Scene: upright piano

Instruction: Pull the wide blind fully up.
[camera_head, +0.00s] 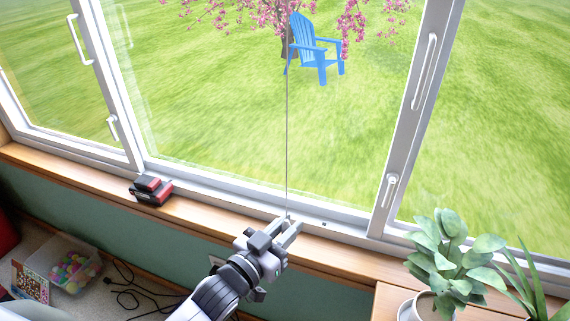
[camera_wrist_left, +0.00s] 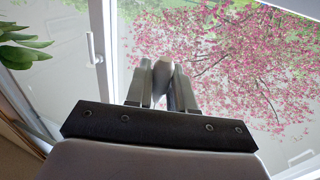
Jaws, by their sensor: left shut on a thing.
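A thin grey pull cord (camera_head: 287,130) hangs straight down in front of the middle window pane in the head view. Its lower end meets my left gripper (camera_head: 289,226), which is low, just above the wooden sill. The left gripper is shut on the cord's end. In the left wrist view a rounded grey piece (camera_wrist_left: 163,84) sits between the two fingers. The wide blind itself is not in view, and the panes that show are uncovered. My right gripper is not in view.
The wooden sill (camera_head: 225,218) runs below the windows. A red and black stapler-like object (camera_head: 151,190) sits on it to the left. A potted plant (camera_head: 449,256) stands at right. A clear bin of colored balls (camera_head: 75,268) and black cables (camera_head: 130,284) lie lower left.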

